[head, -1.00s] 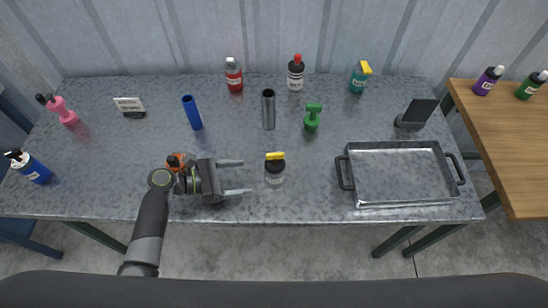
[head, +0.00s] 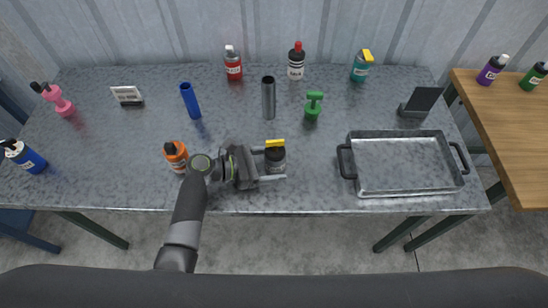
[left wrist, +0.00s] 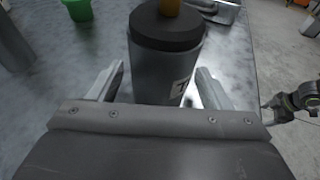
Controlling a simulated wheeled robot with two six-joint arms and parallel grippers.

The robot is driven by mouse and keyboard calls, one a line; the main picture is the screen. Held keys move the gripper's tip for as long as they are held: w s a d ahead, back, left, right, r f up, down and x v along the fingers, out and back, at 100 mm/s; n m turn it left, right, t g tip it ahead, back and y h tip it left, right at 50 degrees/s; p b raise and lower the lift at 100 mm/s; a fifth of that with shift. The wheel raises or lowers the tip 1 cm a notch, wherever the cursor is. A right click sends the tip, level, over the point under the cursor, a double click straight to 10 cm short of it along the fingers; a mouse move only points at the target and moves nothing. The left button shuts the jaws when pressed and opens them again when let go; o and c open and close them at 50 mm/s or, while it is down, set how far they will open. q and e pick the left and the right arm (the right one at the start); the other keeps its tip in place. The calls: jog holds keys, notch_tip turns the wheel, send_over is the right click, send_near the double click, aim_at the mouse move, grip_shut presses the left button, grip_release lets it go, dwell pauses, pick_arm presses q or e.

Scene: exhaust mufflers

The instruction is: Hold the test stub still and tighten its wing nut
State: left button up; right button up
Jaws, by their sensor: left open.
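The test stub (head: 275,160) is a short grey cylinder with a dark top and a yellow wing nut (head: 275,143) on it. It stands upright near the front middle of the table. My left gripper (head: 282,163) is open, with one finger on each side of the stub. In the left wrist view the stub (left wrist: 165,70) stands between the two open fingers, with visible gaps beside it. Part of a label shows at its right side, and its base is hidden by the gripper. My right gripper is not seen in the head view.
An orange bottle (head: 176,156) stands close left of my left arm. A metal tray (head: 405,190) lies to the right. Behind are a green object (head: 313,105), a steel tube (head: 268,98), a blue tube (head: 190,101) and several bottles. The table front between stub and tray is clear.

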pick_arm(q)
jog(key=shift+c, duration=0.4)
jog(key=c, duration=0.6)
jog(key=shift+c, duration=0.2)
